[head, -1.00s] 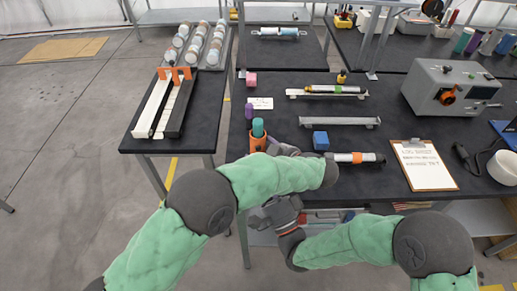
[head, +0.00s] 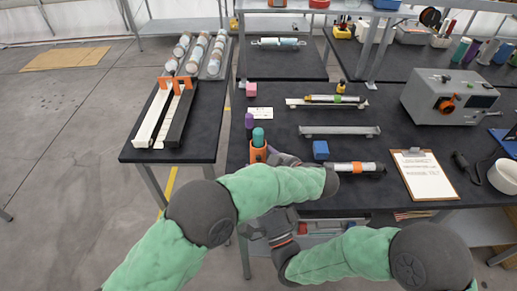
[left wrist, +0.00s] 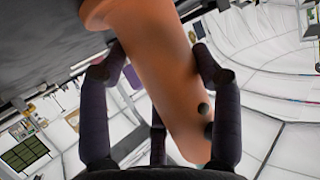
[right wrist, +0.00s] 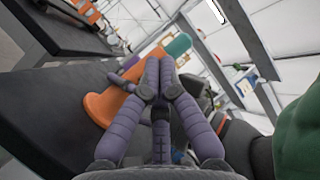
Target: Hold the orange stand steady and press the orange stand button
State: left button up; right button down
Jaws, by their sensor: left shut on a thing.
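The orange stand (head: 258,153) is upright at the front left edge of the main table, with a teal cylinder (head: 258,137) in its top. My left gripper (head: 277,158) is shut around the stand. In the left wrist view the stand (left wrist: 160,75) lies between the fingers, with two small dark round spots (left wrist: 204,110) on its side; I cannot tell whether either is the button. My right gripper (right wrist: 160,68) has its fingertips together and empty. In the right wrist view it overlaps the stand (right wrist: 105,103); contact is unclear.
A purple cylinder (head: 249,121) and a pink cube (head: 251,89) stand behind the stand. A blue block (head: 320,150) and a white tube with an orange band (head: 357,168) lie to its right. A clipboard (head: 425,177) is further right.

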aim_at(259, 160)
jog(key=s+f+m+g+h, duration=0.1)
jog(key=s+f+m+h, duration=0.2)
jog(key=s+h, duration=0.5)
jog(key=shift+m+g+h, duration=0.3)
jog(key=shift+m+h, duration=0.2)
jog(key=shift+m, duration=0.3)
jog(key=w, duration=0.4)
jog(key=w+r, duration=0.1)
jog(key=w, duration=0.9)
jog(key=shift+r, duration=0.4)
